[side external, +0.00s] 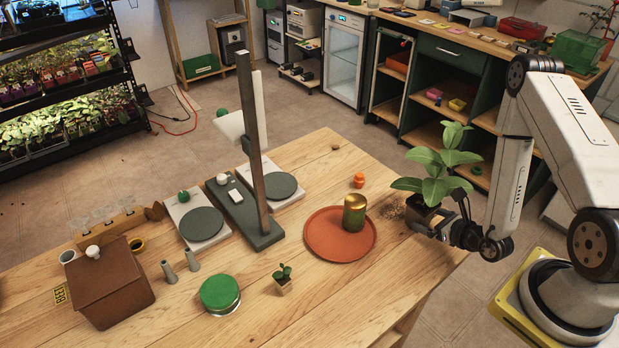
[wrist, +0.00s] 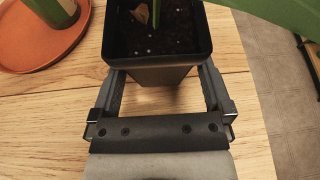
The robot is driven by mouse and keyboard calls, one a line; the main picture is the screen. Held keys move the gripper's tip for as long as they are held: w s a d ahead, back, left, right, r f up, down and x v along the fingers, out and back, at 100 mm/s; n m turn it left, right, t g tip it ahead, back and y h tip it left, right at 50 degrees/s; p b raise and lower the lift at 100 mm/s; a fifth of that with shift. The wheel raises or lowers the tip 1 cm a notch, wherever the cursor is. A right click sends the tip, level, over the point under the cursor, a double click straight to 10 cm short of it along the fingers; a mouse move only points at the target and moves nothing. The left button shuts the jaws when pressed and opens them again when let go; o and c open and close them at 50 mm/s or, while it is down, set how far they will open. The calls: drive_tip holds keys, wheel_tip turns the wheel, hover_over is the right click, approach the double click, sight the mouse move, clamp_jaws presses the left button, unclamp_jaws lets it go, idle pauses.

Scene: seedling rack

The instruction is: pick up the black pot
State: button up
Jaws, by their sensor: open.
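The black pot (side external: 422,214) holds dark soil and a broad-leaved green plant (side external: 437,172). It appears to stand on the wooden table near its right edge. In the wrist view the square pot (wrist: 157,75) is at the top middle, with soil and part of the stem showing. My gripper (side external: 436,222) is low at the pot's right side. In the wrist view my gripper (wrist: 163,85) is open, one finger on each side of the pot. Bare wood shows between the pot and the palm. I cannot tell whether either finger touches the pot.
A terracotta saucer (side external: 318,246) with a gold-green tin (side external: 354,212) is left of the pot. Loose soil (side external: 391,211) lies between them. A small orange object (side external: 359,180) stands behind. A tall post (side external: 254,150) rises farther left. The table's front right corner is clear.

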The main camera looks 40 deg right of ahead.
sight(428, 208)
drive_tip(key=shift+x, duration=1.05)
drive_tip(key=c, duration=1.1)
drive_tip(key=shift+r, duration=0.15)
drive_tip(key=shift+r, duration=4.9)
